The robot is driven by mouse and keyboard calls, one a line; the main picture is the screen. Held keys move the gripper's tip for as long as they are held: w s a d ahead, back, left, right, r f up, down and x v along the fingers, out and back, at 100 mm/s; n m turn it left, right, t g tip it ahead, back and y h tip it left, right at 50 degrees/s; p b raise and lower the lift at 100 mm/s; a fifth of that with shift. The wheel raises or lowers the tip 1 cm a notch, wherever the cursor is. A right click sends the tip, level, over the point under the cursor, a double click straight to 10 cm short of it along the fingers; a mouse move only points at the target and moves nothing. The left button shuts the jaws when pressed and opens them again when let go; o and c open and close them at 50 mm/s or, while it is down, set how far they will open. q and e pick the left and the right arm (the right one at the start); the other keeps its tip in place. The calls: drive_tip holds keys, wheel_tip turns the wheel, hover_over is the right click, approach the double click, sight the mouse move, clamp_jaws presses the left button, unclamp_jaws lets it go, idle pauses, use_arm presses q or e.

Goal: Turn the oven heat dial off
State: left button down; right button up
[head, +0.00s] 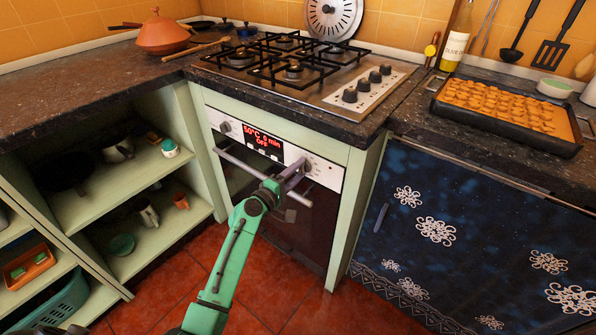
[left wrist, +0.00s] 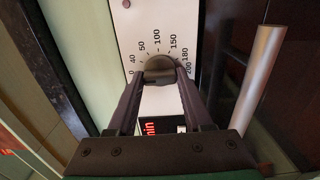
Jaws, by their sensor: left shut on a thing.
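The oven (head: 329,174) is built in under the hob, with a white control panel and a red lit display (head: 262,141) that seems to read 50°C, 0 min, OFF. My left gripper (head: 299,169) reaches the right part of the panel and covers the heat dial there. In the left wrist view the dark round heat dial (left wrist: 159,65) sits between the fingertips of my left gripper (left wrist: 160,76), which is shut on it. A scale from 0 to 200 is printed around the dial. Its pointer mark cannot be made out. My right gripper is not in view.
The oven's bar handle (head: 236,167) runs below the panel, close to my left arm; it also shows in the left wrist view (left wrist: 262,80). Another knob (head: 225,127) is at the panel's left. Open shelves (head: 125,190) stand left, a blue curtain (head: 460,240) right.

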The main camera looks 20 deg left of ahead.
use_arm(q)
drive_tip(key=shift+c, duration=1.6)
unclamp_jaws()
drive_tip(key=b+v, duration=0.1)
drive_tip(key=v, duration=1.3)
drive_tip(key=shift+s, duration=0.25)
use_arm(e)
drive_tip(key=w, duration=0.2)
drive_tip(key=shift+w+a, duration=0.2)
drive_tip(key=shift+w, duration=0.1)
